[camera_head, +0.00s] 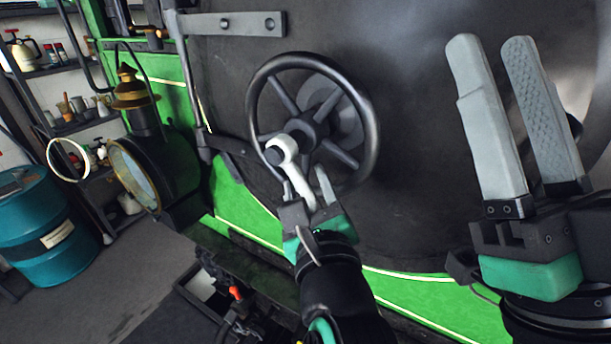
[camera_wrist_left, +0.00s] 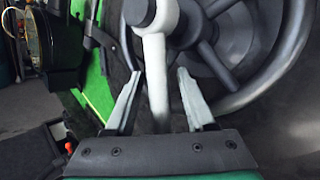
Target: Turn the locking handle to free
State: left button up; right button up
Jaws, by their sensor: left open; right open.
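The locking handle (camera_head: 283,152) is a pale lever with a round dark-centred hub, set in front of the black handwheel (camera_head: 371,125) on the dark round door (camera_head: 420,190). Its arm points down and slightly right in the head view. My left gripper (camera_head: 307,180) is at the lever's lower part. In the left wrist view the lever (camera_wrist_left: 156,80) runs between the two open fingers of my left gripper (camera_wrist_left: 160,73), with gaps visible on both sides. The lever's lower end is partly hidden. My right gripper (camera_head: 490,42) is open and empty, pointing up at the right.
A brass-topped lamp (camera_head: 133,90) sticks out left of the door. A hinge strap (camera_head: 235,24) crosses the door's top left. A blue drum (camera_head: 45,225) and shelves (camera_head: 70,125) stand further left. Clear door surface lies between wheel and right gripper.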

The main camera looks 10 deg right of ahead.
pick_arm(q)
jog(key=shift+w, duration=0.3)
jog(key=shift+c, duration=0.3)
grip_shut()
dwell(1.0)
